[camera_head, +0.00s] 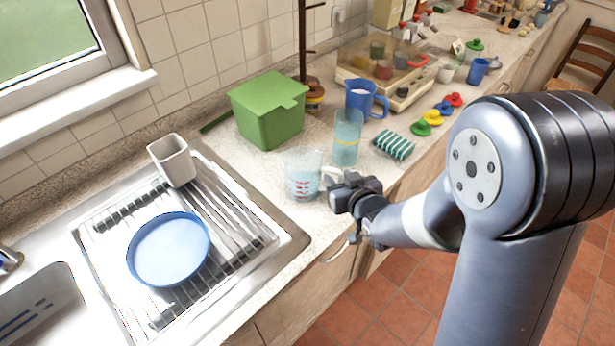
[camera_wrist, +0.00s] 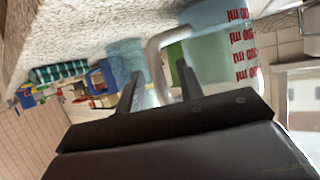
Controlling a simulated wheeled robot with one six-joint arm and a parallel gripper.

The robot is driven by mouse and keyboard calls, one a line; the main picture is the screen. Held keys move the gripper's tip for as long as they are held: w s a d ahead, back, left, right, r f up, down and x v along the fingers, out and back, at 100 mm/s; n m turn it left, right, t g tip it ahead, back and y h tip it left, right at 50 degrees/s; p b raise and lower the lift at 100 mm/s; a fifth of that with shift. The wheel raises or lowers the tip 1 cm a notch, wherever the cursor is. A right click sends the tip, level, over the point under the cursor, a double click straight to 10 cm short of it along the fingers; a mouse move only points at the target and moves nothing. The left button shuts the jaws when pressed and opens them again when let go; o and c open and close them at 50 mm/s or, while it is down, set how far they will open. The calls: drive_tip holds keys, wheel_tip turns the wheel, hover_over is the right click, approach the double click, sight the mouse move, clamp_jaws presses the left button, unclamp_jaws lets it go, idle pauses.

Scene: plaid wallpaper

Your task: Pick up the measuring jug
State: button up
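The clear measuring jug (camera_head: 302,180) with red markings stands upright on the counter, just right of the drying rack. Its pale handle points right, toward my gripper (camera_head: 340,190). In the wrist view the jug (camera_wrist: 215,45) is at the upper right, with red lettering on its side. Its whitish handle (camera_wrist: 157,55) curves down between the two dark fingers of my gripper (camera_wrist: 160,72). The fingers are apart, with gaps visible beside the handle. I cannot tell whether either finger touches it. The far side of the jug is hidden in the wrist view.
A clear blue tumbler (camera_head: 347,138) stands close behind the jug, with a blue pitcher (camera_head: 366,101) beyond. A green box (camera_head: 268,110) is behind left. A striped cloth (camera_head: 394,145) lies to the right. The drying rack (camera_head: 225,215) holds a blue bowl (camera_head: 168,250).

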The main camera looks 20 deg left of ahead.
clamp_jaws()
drive_tip(key=shift+r, duration=0.15)
idle(0.5)
